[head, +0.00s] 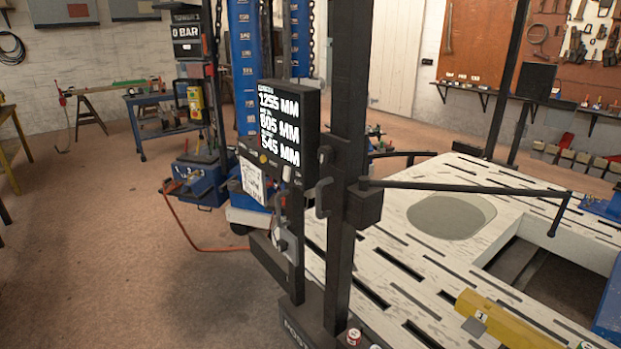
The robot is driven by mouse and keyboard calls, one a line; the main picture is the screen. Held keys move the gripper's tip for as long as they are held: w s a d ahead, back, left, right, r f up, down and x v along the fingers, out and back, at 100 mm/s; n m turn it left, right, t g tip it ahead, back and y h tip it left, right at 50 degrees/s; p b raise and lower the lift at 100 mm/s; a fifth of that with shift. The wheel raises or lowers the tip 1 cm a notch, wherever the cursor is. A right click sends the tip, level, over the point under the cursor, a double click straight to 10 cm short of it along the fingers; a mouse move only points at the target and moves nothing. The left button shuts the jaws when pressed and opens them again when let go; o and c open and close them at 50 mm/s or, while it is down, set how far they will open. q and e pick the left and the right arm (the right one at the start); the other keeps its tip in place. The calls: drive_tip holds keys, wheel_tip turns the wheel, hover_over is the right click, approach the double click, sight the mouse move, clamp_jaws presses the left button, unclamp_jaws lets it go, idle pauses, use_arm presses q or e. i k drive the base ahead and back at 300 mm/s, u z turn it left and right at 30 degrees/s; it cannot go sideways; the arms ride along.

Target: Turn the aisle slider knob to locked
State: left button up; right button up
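A dark measuring post (343,170) stands upright at the near edge of the frame bench (440,260). A slider block (364,205) sits on the post, and a long dark arm (470,188) runs from it to the right over the bench. A dark curved handle (322,197) shows at the post's left side, with a smaller dark knob (325,155) above it. I cannot tell which of these is the aisle slider knob, or whether it is locked. Neither of my grippers is in view.
A display box (281,130) with white numbers stands left of the post. A grey lever (283,240) hangs below it. A yellow beam (520,322) lies at the bench's lower right. An orange hose (195,240) crosses the floor. The brown aisle floor (130,260) at left is clear.

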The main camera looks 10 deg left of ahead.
sight(326, 155)
drive_tip(key=z, duration=0.85)
drive_tip(key=i, duration=0.75)
